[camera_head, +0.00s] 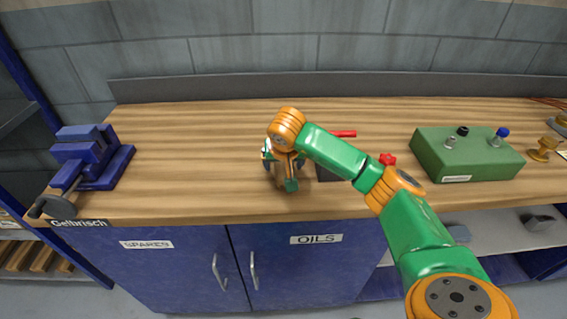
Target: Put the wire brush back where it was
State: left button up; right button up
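I cannot make out the wire brush for sure. A red bar-like handle (344,134) shows just behind my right forearm, and I cannot tell what it belongs to. My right gripper (284,166) is low over the middle of the wooden bench (210,150), pointing down. My own wrist covers much of it, so its fingertips and anything between them are not clear. A dark flat patch (328,174) lies on the bench just right of the gripper, partly behind my arm. My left gripper is not in view.
A blue vise (90,158) stands at the bench's left end. A green box with knobs (466,154) stands at the right, with a small red knob-like thing (388,159) left of it. The bench between vise and gripper is clear.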

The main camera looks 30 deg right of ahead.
jog(key=shift+r, duration=0.35)
jog(key=v, duration=0.7)
jog(key=shift+s+a+r, duration=0.15)
jog(key=shift+r, duration=0.1)
jog(key=p+v, duration=0.1)
jog(key=v, duration=0.2)
jog(key=shift+r, duration=0.3)
jog(key=shift+s+a+r, duration=0.1)
jog(key=shift+s+r, duration=0.05)
jog(key=shift+s, duration=0.2)
